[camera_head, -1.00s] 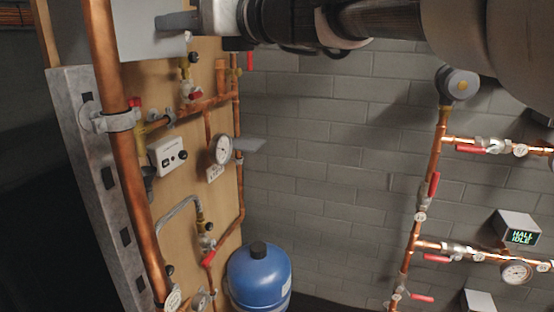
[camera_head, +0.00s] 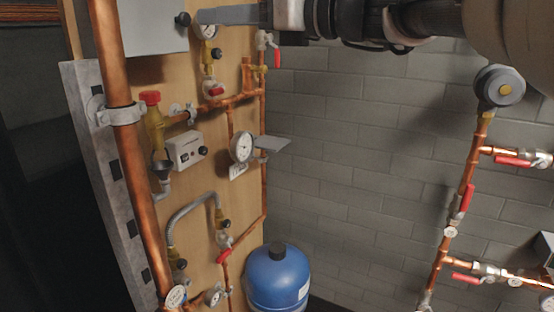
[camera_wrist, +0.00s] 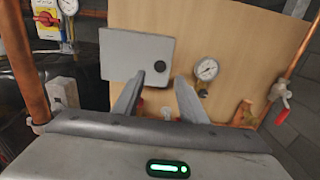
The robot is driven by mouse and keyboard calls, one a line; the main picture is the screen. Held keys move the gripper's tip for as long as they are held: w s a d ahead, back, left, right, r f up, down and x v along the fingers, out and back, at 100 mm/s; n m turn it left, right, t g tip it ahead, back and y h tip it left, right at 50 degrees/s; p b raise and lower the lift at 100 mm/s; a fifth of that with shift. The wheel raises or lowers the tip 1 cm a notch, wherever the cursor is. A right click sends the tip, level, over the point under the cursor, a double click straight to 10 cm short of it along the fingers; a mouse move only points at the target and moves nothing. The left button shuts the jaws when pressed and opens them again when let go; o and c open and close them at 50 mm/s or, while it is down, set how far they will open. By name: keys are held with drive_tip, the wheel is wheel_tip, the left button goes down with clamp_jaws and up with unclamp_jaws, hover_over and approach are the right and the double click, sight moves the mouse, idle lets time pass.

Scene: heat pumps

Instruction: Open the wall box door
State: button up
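The wall box is grey with a flat door (camera_head: 140,28) at the top left of the head view, partly cut off by the frame. A round black knob (camera_head: 183,19) sits near the door's right edge. In the wrist view the whole door (camera_wrist: 122,57) shows, lying flat and apparently shut, with the knob (camera_wrist: 160,67) at its right side. My gripper (camera_wrist: 159,77) is open and empty, its two fingers apart. The knob appears just beyond the fingertips, between them in the picture. In the head view my gripper (camera_head: 200,16) is just right of the knob; contact cannot be told.
A pressure gauge (camera_wrist: 206,70) is right of the box. Copper pipes (camera_head: 122,150), red valves and a white control unit (camera_head: 186,151) crowd the wooden board below. A blue tank (camera_head: 277,278) stands lower. The grey block wall (camera_head: 350,150) is bare in the middle.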

drive_tip(key=b+v, duration=0.1)
drive_tip(key=v, duration=0.9)
drive_tip(key=s+d+f+n+g+h, duration=0.1)
drive_tip(key=s+f+n+h, duration=0.2)
drive_tip(key=f, duration=0.7)
drive_tip(key=s+d+f+n+g+h, duration=0.1)
drive_tip(key=s+d+f+n+h, duration=0.1)
drive_tip(key=s+f+n+h, duration=0.2)
drive_tip(key=s+d+f+n+g+h, duration=0.1)
drive_tip(key=s+f+n+h, duration=0.3)
drive_tip(key=f+n, duration=0.5)
drive_tip(key=shift+s+d+f+g+p, duration=0.25)
drive_tip(key=shift+s+f, duration=0.4)
drive_tip(key=shift+f, duration=3.1)
drive_tip(key=shift+a, duration=0.1)
